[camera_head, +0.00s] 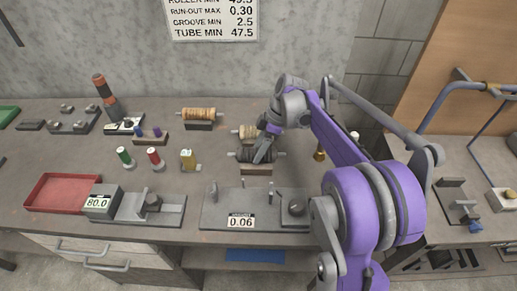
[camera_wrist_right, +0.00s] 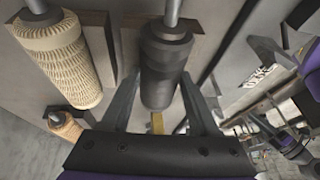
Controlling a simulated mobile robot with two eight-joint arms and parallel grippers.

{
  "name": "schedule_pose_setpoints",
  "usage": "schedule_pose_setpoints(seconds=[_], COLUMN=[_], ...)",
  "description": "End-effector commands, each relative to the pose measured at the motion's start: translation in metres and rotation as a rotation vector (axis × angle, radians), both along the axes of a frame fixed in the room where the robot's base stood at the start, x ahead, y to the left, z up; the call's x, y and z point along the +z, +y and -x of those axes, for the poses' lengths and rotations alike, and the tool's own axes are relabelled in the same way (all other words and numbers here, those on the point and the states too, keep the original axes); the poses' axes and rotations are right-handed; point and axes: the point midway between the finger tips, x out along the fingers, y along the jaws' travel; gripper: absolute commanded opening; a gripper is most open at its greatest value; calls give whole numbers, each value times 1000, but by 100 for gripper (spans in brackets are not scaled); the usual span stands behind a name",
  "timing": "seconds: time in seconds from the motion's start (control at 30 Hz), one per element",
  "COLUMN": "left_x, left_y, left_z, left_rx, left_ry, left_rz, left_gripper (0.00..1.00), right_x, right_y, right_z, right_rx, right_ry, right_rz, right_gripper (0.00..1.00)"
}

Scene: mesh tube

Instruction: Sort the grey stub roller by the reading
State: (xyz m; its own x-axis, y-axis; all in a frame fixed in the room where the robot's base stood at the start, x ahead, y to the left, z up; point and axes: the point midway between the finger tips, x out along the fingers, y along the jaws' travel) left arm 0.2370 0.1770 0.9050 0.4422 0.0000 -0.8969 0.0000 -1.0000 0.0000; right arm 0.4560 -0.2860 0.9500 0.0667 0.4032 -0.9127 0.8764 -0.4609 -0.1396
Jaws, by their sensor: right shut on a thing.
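The grey stub roller (camera_head: 246,154), dark with thin shaft ends, lies level at a small block rest (camera_head: 256,170) in mid-bench. I cannot tell whether it touches the rest. My right gripper (camera_head: 264,153) reaches down over it and is shut on it. In the right wrist view the roller (camera_wrist_right: 165,65) sits between the two fingers (camera_wrist_right: 158,105). The measuring plate (camera_head: 215,208) in front of the rest carries a display (camera_head: 241,222) reading 0.06. A second gauge (camera_head: 98,203) at left reads 80.0. My left gripper is not in view.
A tan patterned roller (camera_head: 199,113) rests behind; another (camera_head: 247,132) is just behind the grey one. A red tray (camera_head: 33,201) is at left. Small coloured posts (camera_head: 153,157) stand mid-left. A wall chart (camera_head: 211,18) lists limits, including run-out max 0.30.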

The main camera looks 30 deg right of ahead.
Motion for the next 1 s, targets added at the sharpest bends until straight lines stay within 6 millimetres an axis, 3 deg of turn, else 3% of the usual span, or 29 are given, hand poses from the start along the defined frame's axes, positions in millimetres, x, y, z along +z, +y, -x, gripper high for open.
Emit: schedule_pose_setpoints(seconds=[0.13,0.17,0.33,0.8,1.0], left_x=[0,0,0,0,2], left_y=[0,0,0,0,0], left_z=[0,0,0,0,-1], left_rx=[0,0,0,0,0], left_ry=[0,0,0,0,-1], left_rz=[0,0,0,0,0], left_gripper=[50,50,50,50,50], right_x=[0,0,-1,0,25], right_y=[0,0,0,-2,-12], right_z=[0,0,0,0,2], right_rx=[0,0,0,-2,-2], right_ry=[1,1,0,-1,-1], right_rz=[0,0,0,3,2], right_gripper=[0,67,96,96,96])
